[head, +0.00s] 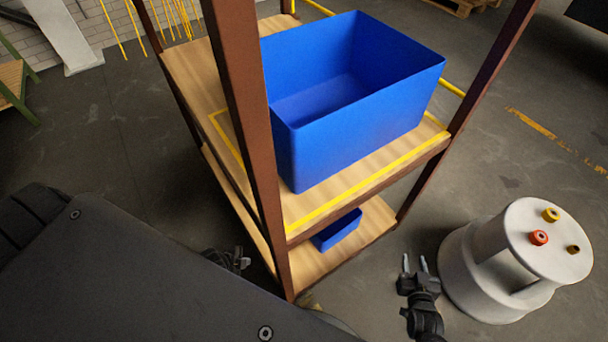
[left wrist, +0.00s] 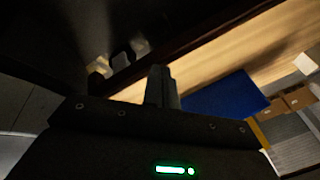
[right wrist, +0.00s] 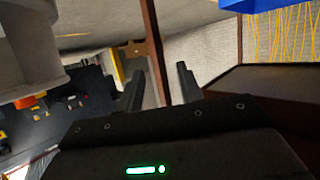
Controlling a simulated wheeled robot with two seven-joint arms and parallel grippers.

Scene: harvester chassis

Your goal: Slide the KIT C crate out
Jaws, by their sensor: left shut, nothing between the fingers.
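A large open blue crate (head: 350,135) sits on the upper wooden shelf of a brown-framed rack and looks empty. A smaller blue crate (head: 338,230) is on the lower shelf, partly hidden under the upper one. No KIT C label is readable on either. My left gripper (head: 241,260) is shut and empty, low beside the rack's front post. In the left wrist view its closed fingers (left wrist: 162,84) point toward a wooden shelf with a blue crate (left wrist: 228,105). My right gripper (head: 415,264) is open and empty, right of the lower shelf and apart from both crates.
The rack's front post (head: 243,130) stands between my left gripper and the crates' open side. Yellow tape (head: 370,185) edges the upper shelf. A pale round stool (head: 520,255) with small coloured parts on top stands close to my right gripper.

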